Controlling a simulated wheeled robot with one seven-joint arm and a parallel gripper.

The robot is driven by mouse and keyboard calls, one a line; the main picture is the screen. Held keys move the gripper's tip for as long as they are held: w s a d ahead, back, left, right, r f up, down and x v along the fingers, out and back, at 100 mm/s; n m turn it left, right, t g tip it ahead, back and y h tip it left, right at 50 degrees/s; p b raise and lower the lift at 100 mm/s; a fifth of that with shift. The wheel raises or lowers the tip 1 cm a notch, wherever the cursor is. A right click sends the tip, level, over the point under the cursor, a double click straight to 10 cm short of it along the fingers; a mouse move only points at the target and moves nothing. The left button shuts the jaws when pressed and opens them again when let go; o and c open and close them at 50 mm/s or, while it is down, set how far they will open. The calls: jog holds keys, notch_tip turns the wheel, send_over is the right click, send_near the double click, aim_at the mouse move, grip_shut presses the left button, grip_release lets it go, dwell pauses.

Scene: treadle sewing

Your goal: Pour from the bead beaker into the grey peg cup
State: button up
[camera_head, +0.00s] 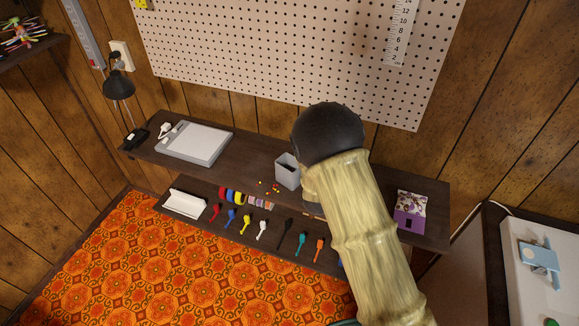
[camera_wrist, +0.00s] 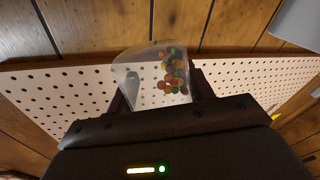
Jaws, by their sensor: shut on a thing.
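The bead beaker (camera_wrist: 143,92) is clear and sits between the fingers of my gripper (camera_wrist: 158,92) in the wrist view. My gripper is shut on it. Several red, orange, green and yellow beads are heaped along the beaker's right wall in that view, and its left part is clear of beads. The grey peg cup (camera_head: 287,172) stands upright on the dark bench, just left of my arm in the head view. In the head view my arm hides the fingers and the beaker. The inside of the cup is too small to judge.
Several loose beads (camera_head: 270,187) lie on the bench left of the cup. Tape rolls (camera_head: 238,197) and coloured scoops (camera_head: 246,224) line the lower front shelf. A white-grey flat device (camera_head: 195,144) lies to the left, a purple packet (camera_head: 409,218) to the right. A pegboard (camera_head: 290,55) hangs behind.

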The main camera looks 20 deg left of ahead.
jog(key=shift+w+d+f+m+b, duration=0.1)
jog(key=shift+d+f+m+b, duration=0.15)
jog(key=shift+f+m+b, duration=0.65)
jog(key=shift+w+d+f+m+g, duration=0.1)
jog(key=shift+f+m+g, duration=0.1)
jog(key=shift+m+g, duration=0.1)
jog(key=shift+d+m+b, duration=0.2)
jog(key=shift+m+b, duration=0.2)
jog(key=shift+m, duration=0.4)
jog(key=shift+f, duration=0.1)
